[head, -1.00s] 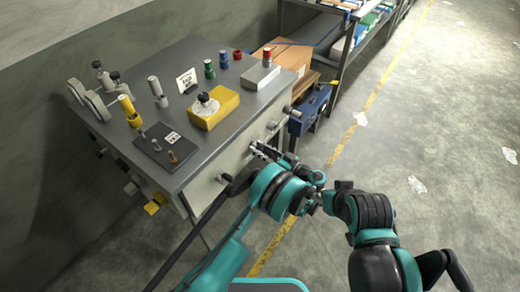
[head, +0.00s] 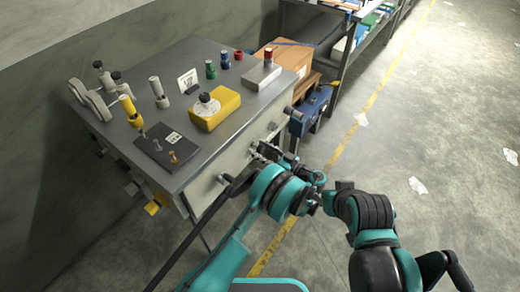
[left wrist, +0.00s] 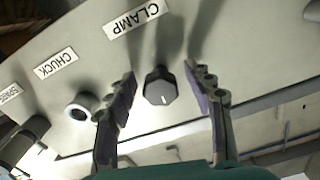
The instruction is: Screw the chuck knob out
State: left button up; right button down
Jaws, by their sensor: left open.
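In the left wrist view, a dark faceted knob (left wrist: 160,87) with a white mark stands on the pale panel, below the CLAMP label (left wrist: 137,19). My left gripper (left wrist: 160,70) is open, with one finger on each side of this knob and visible gaps. In the head view my left gripper (head: 268,152) is at the machine's front panel, and the knob there is hard to make out.
A SPARE label (left wrist: 10,92) and a dark knob (left wrist: 32,128) are farther left. The grey machine top (head: 208,54) carries a yellow block (head: 217,112), a dark plate (head: 153,146) and several small parts. A blue case (head: 312,110) stands beyond.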

pick_arm(q)
notch_tip(320, 180, up, 10)
dwell(0.5)
jog(key=shift+d+f, duration=0.1)
